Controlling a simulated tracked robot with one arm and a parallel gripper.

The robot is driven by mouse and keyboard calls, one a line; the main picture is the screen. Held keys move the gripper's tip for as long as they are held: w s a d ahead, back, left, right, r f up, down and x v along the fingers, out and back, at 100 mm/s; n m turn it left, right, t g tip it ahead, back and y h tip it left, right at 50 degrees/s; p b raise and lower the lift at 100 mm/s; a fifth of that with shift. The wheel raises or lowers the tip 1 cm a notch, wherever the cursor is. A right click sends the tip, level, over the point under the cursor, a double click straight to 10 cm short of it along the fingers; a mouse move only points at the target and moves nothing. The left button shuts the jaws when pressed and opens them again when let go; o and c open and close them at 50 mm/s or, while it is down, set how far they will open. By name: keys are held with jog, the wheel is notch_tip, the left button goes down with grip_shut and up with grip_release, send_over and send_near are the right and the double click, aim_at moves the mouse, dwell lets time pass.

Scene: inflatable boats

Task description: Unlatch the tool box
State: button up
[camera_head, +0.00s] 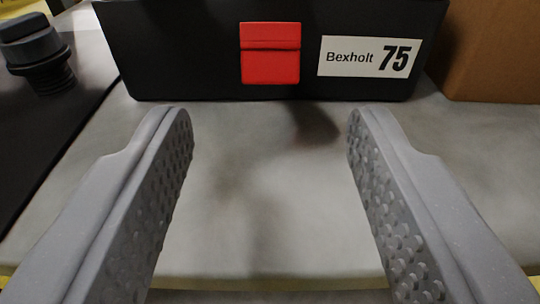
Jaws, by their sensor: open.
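The tool box (190,62) is black and stands upright at the top of the view; its upper part is cut off by the frame. A red latch (270,65) sits on its front face, with a horizontal seam near its upper part. A white label (368,57) reading "Bexholt 75" is to the right of the latch. My gripper (268,115) is open and empty. Its two grey fingers with studded inner faces are spread wide, pointing toward the box. The latch lies ahead, between the lines of the two fingers, and no finger appears to touch it.
The box stands on a grey surface (260,230), clear between my fingers. A dark mat or panel (45,140) lies at the left with a black threaded cap (38,52) on it. A brown cardboard box (495,50) stands close to the tool box's right.

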jog(key=s+r+p, duration=0.1)
jog(key=s, duration=0.8)
jog(key=shift+p, duration=0.4)
jog(key=shift+w+r, duration=0.1)
jog(key=w+r+p, duration=0.1)
jog(key=w+r, duration=0.3)
jog(key=r, duration=0.6)
jog(key=w+r+p, duration=0.1)
jog(key=w+r, duration=0.2)
jog(key=r, duration=0.7)
notch_tip(320, 180, up, 20)
jog(key=s, duration=0.2)
jog(key=s+r+p, duration=0.1)
jog(key=s+r, duration=0.4)
jog(key=r, duration=0.5)
jog(key=s+r+p, duration=0.1)
jog(key=s+r, duration=0.4)
jog(key=r, duration=0.5)
jog(key=s+r+g+p, duration=0.1)
jog(key=s+r, duration=1.1)
jog(key=s, duration=0.2)
jog(key=shift+s+a+r, duration=0.25)
jog(key=shift+s+a, duration=0.1)
